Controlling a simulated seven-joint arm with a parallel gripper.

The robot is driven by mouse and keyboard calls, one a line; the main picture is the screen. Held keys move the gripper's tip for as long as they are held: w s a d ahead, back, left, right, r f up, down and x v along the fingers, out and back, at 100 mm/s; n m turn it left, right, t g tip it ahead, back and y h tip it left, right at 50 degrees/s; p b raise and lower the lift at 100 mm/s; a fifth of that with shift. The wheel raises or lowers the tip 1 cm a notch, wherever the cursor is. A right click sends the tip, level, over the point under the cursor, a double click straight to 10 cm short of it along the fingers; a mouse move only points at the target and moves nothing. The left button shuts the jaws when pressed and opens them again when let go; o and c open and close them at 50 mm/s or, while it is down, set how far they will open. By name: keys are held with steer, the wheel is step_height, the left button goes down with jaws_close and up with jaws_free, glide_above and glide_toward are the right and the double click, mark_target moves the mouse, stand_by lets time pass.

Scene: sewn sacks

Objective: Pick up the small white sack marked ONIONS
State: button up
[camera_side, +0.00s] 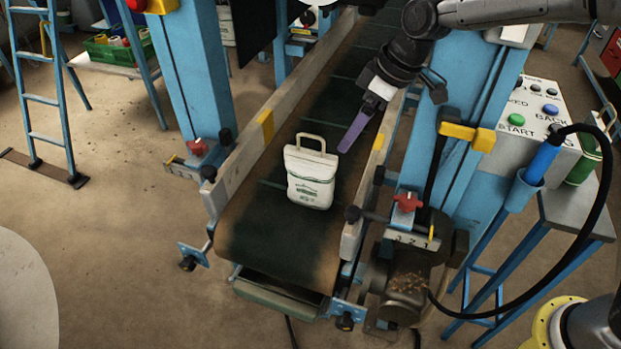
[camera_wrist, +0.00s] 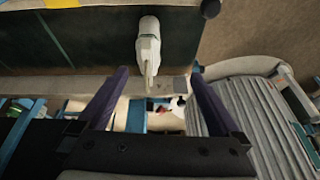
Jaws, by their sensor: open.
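A small white sack (camera_side: 311,180) with a loop handle on top stands on the dark conveyor belt near its front end. Its green print is too small to read. My gripper (camera_side: 344,149) is above the belt, to the right of the sack and apart from it; from the side its purple fingers overlap into one. In the wrist view my gripper (camera_wrist: 158,74) shows two purple fingers spread apart with nothing held between them. The sack (camera_wrist: 148,42) shows there edge-on, beyond the fingertips and between their lines.
The belt (camera_side: 262,235) has raised side rails (camera_side: 240,170) on both sides. A blue post and a control box (camera_side: 530,112) with buttons stand to the right. A blue ladder (camera_side: 42,100) and a green crate (camera_side: 115,48) are at the left. The belt around the sack is clear.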

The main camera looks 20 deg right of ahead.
glide_toward(314, 153)
steer(key=shift+a+f+n, duration=0.15)
steer(key=shift+a+n, duration=0.2)
steer(key=shift+n, duration=0.05)
steer(key=x, duration=0.6)
steer(key=shift+w+f, duration=0.15)
steer(key=shift+d+x, duration=0.2)
steer(key=shift+x, duration=2.55)
steer(key=shift+f, duration=0.1)
jaws_close()
